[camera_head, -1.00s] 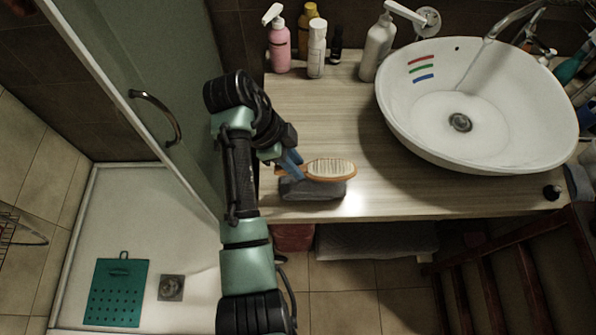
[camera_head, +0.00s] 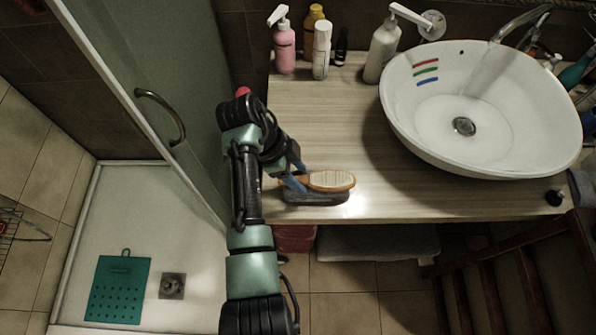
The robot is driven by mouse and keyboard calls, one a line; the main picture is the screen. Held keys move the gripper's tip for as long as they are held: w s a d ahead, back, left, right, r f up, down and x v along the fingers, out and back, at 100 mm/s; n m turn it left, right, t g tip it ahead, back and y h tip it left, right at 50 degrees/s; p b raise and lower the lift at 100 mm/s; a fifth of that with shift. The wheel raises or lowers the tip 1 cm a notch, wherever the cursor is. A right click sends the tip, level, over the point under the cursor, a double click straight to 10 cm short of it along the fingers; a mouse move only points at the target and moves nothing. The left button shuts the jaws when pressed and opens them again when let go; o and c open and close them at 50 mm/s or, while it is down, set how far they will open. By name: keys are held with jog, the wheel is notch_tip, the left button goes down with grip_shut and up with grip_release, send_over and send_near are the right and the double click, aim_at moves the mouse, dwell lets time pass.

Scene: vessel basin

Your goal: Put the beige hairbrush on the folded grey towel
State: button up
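The beige hairbrush (camera_head: 331,180) lies bristles up over the folded grey towel (camera_head: 318,198) near the counter's front edge. Its head covers the towel's right part and appears to rest on it. Its handle points left, partly behind my fingers. My gripper (camera_head: 297,176) is at the handle, with its blue fingers spread apart, one on the near side and one on the far side. The fingers look open around the handle, not closed on it.
The white basin (camera_head: 400,120) fills the counter's right side. A pink bottle (camera_head: 284,48), a white spray can (camera_head: 321,50) and a white pump bottle (camera_head: 382,50) stand at the back. The counter middle (camera_head: 330,120) is clear. A glass shower door (camera_head: 150,80) stands at left.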

jog(key=p+v, duration=0.1)
jog(key=v, duration=1.1)
jog(key=shift+p, duration=0.35)
jog(key=shift+r, duration=0.15)
jog(key=w+d+r+n+t+y, duration=0.15)
jog(key=w+r+n+t, duration=0.25)
jog(key=w+r+t, duration=0.45)
jog(key=w+d+r+n+t, duration=0.1)
jog(key=w+r+n+t, duration=0.15)
jog(key=r, duration=0.65)
jog(key=w+d+r+n+t, duration=0.2)
jog(key=r+t, duration=0.1)
jog(key=r, duration=0.6)
jog(key=s+r+n+t+y, duration=0.1)
jog(key=s+r+n+t, duration=0.15)
jog(key=r, duration=0.55)
jog(key=s+r+n+t, duration=0.1)
jog(key=s+r+t, duration=0.25)
jog(key=r, duration=0.35)
jog(key=s+r+n+t+y, duration=0.2)
jog(key=s+r+n+t, duration=0.4)
jog(key=s+r, duration=0.8)
jog(key=shift+s+r+t, duration=0.15)
jog(key=shift+r+t, duration=0.2)
jog(key=shift+t, duration=0.35)
